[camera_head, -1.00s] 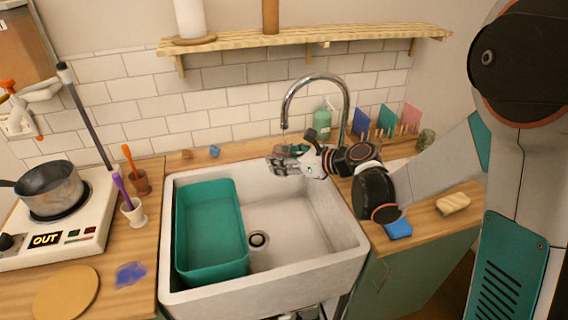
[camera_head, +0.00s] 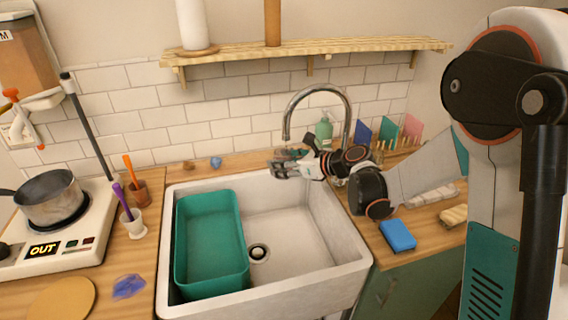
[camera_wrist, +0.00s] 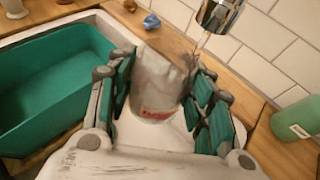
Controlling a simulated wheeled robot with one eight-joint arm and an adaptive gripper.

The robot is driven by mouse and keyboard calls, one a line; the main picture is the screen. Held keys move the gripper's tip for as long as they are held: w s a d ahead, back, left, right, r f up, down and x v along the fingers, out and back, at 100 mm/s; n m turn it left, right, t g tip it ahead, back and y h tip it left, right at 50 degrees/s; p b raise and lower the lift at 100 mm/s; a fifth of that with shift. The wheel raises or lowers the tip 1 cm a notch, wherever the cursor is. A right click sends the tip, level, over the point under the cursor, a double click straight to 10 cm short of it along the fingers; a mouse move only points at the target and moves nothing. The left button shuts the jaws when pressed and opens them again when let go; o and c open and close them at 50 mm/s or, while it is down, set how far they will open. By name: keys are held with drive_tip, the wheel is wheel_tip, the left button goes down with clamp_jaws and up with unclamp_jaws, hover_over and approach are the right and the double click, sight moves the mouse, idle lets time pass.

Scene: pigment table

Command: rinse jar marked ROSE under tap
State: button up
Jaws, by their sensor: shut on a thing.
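My gripper (camera_head: 287,163) is over the back of the white sink (camera_head: 308,225), just below the mouth of the tap (camera_head: 287,130). In the wrist view my gripper (camera_wrist: 160,100) is shut on a pale, cloudy jar (camera_wrist: 157,80), with a finger on each side of it. The jar carries a label with red lettering (camera_wrist: 157,114), too blurred and partly hidden to read. The tap's metal spout (camera_wrist: 218,14) is just beyond and to the right of the jar in that view. A thin streak shows under the spout. In the head view the jar is mostly hidden by my fingers.
A green tub (camera_head: 210,285) fills the sink's left side; the drain side is clear. A green bottle (camera_head: 324,133) stands behind the tap. A blue sponge (camera_head: 397,235) lies on the right counter. A hotplate with a pan (camera_head: 48,197) is on the left.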

drive_tip(key=shift+d, duration=0.15)
drive_tip(key=shift+d, duration=0.5)
drive_tip(key=shift+a, duration=0.15)
drive_tip(key=shift+a, duration=0.5)
drive_tip(key=shift+d, duration=0.15)
idle(0.3)
drive_tip(key=shift+d+b, duration=0.35)
drive_tip(key=shift+d, duration=0.15)
drive_tip(key=s, duration=0.8)
drive_tip(key=shift+d+b, duration=0.25)
drive_tip(key=shift+b, duration=0.05)
idle(0.3)
idle(1.2)
